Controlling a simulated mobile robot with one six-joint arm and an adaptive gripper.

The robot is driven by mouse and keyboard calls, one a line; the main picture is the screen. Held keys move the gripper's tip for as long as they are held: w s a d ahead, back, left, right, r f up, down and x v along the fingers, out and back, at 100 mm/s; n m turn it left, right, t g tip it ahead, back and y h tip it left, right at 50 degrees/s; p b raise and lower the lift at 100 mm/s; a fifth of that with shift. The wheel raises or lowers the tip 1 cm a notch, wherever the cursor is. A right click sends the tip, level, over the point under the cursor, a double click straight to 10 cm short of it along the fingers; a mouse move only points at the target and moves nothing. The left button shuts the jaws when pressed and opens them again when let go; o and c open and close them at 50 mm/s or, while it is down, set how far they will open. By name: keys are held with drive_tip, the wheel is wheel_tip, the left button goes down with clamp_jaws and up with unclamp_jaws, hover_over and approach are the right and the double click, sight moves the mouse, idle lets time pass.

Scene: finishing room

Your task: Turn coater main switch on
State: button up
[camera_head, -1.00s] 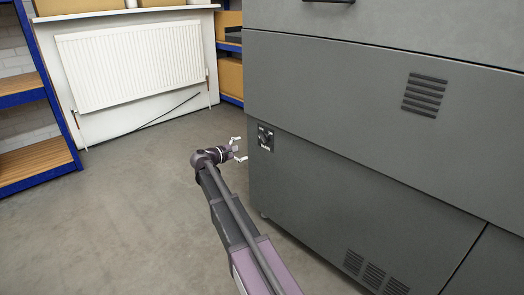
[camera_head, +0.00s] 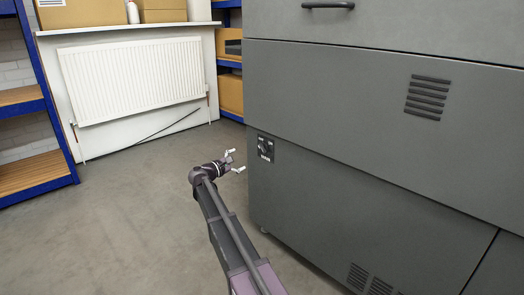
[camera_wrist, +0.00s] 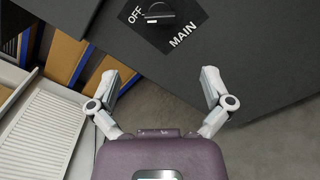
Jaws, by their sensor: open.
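The main switch (camera_head: 265,147) is a black rotary knob on a dark plate at the lower left of the grey coater (camera_head: 340,110). In the wrist view the switch knob (camera_wrist: 158,16) shows at the top, with "OFF" at its upper left and "MAIN" below right on the plate. The knob's top is partly cut off by the frame edge. My gripper (camera_head: 235,162) is open and empty, left of and slightly below the switch, apart from it. In the wrist view its fingers (camera_wrist: 160,82) are spread wide, with floor and the coater's panel behind them.
A white radiator (camera_head: 133,80) hangs on the back wall beneath a shelf with cardboard boxes (camera_head: 82,12). Blue-framed shelving (camera_head: 35,170) stands at the left. The grey floor (camera_head: 120,230) left of my arm is clear.

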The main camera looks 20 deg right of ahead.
sight(262, 149)
drive_tip(key=x, duration=1.3)
drive_tip(key=shift+w+d, duration=0.1)
drive_tip(key=shift+d, duration=0.15)
drive_tip(key=c, duration=1.1)
